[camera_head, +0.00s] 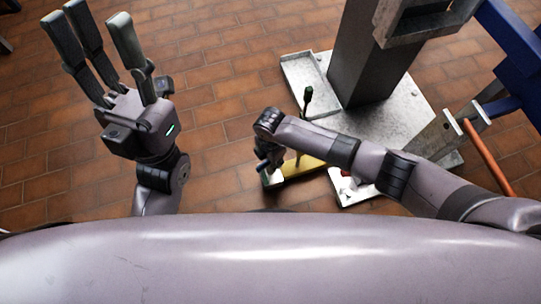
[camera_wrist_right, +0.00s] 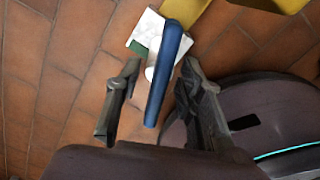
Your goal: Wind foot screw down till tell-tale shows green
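A blue bar (camera_wrist_right: 168,70) lies between the fingers of my right gripper (camera_wrist_right: 160,66) in the right wrist view. The fingers stand apart with gaps on both sides of it. Beyond it is a small white plate (camera_wrist_right: 141,29) with a green patch (camera_wrist_right: 138,48); I cannot tell whether this is the tell-tale. A yellow foot (camera_head: 298,170) sits beside the mast base. The right gripper is mostly hidden behind its wrist in the head view. The screw's thread is not visible. My left gripper (camera_head: 96,38) is open and empty at upper left, fingers spread.
A grey mast (camera_head: 368,65) stands on a pale metal base plate (camera_head: 405,125) with a shallow tray (camera_head: 305,70). A blue frame (camera_head: 515,45) and orange bar (camera_head: 487,155) are at right. Tiled floor is clear at left.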

